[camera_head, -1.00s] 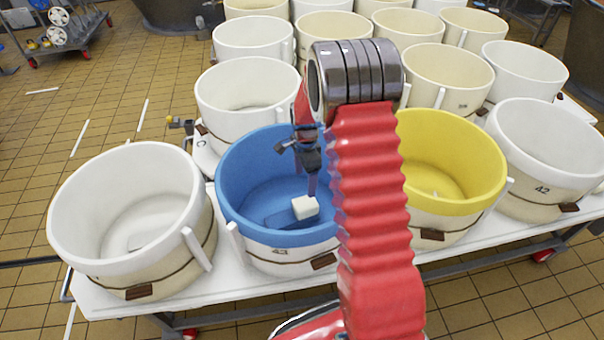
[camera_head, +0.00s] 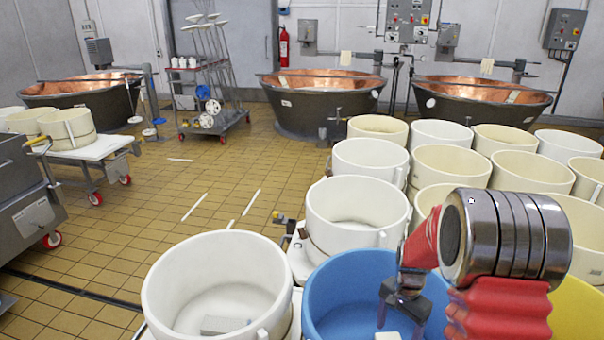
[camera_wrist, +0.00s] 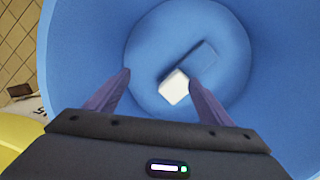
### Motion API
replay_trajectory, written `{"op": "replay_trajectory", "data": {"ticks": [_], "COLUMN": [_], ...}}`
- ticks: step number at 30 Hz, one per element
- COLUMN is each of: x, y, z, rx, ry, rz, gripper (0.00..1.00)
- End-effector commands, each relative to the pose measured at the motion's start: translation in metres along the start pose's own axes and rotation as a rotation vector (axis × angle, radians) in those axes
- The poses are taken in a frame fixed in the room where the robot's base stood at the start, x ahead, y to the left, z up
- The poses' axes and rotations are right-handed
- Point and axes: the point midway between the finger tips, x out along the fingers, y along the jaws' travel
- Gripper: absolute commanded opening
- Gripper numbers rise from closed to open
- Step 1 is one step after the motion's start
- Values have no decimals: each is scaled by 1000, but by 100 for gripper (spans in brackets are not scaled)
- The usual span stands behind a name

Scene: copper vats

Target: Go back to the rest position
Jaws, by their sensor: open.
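My gripper (camera_head: 400,318) hangs over the blue tub (camera_head: 338,283), its fingers pointing down. In the wrist view my gripper (camera_wrist: 158,80) shows its two fingers spread apart with nothing held between them. A small white block (camera_wrist: 174,86) lies on the floor of the blue tub (camera_wrist: 85,60), below the fingers and apart from them as far as I can see. A darker blue patch lies beside the block; I cannot tell if it is a shadow. The block (camera_head: 387,336) is partly cut off at the bottom of the head view.
A white tub (camera_head: 215,275) with a grey piece inside stands left of the blue one. A yellow tub (camera_head: 580,315) is at right. Several cream tubs (camera_head: 368,158) stand behind. Copper vats (camera_head: 320,98) and a wheeled rack (camera_head: 208,95) are farther back. Tiled floor (camera_head: 150,225) at left is open.

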Motion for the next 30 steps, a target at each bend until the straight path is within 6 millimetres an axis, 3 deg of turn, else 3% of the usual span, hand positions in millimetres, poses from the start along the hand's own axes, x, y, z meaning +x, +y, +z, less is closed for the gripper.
{"op": "replay_trajectory", "data": {"ticks": [15,30], "x": [-82,-143], "y": [33,64], "z": [61,117], "rx": [-372,-628], "ry": [52,142], "rz": [-29,-66], "gripper": [75,75]}}
